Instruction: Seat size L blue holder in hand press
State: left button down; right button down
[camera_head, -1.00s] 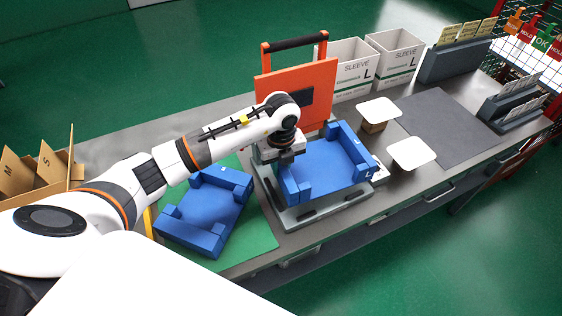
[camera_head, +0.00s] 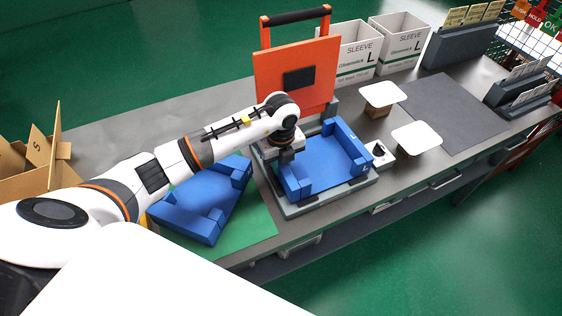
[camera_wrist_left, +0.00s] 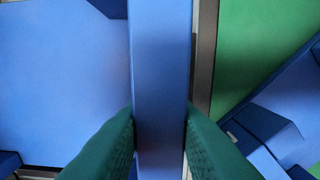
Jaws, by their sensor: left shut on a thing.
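A blue holder marked L (camera_head: 330,158) sits level at the grey base (camera_head: 318,208) of the hand press, in front of its raised orange plate (camera_head: 267,82). Whether it is fully down in the base is hard to tell. My left gripper (camera_head: 287,155) is at the holder's left side, shut on its wall. In the left wrist view the green fingers (camera_wrist_left: 160,142) press both faces of that blue wall (camera_wrist_left: 160,60). My right gripper is out of view.
A second blue holder (camera_head: 185,212) lies on a green mat (camera_head: 250,232) left of the press. Two white pads on blocks (camera_head: 383,94) (camera_head: 416,138) stand to the right. White SLEEVE L boxes (camera_head: 398,45) stand behind. Cardboard bins (camera_head: 20,165) are at far left.

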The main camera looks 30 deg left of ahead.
pick_arm(q)
jog(key=shift+f, duration=0.1)
jog(key=c, duration=1.1)
grip_release()
notch_tip(320, 180, up, 12)
jog(key=b, duration=0.3)
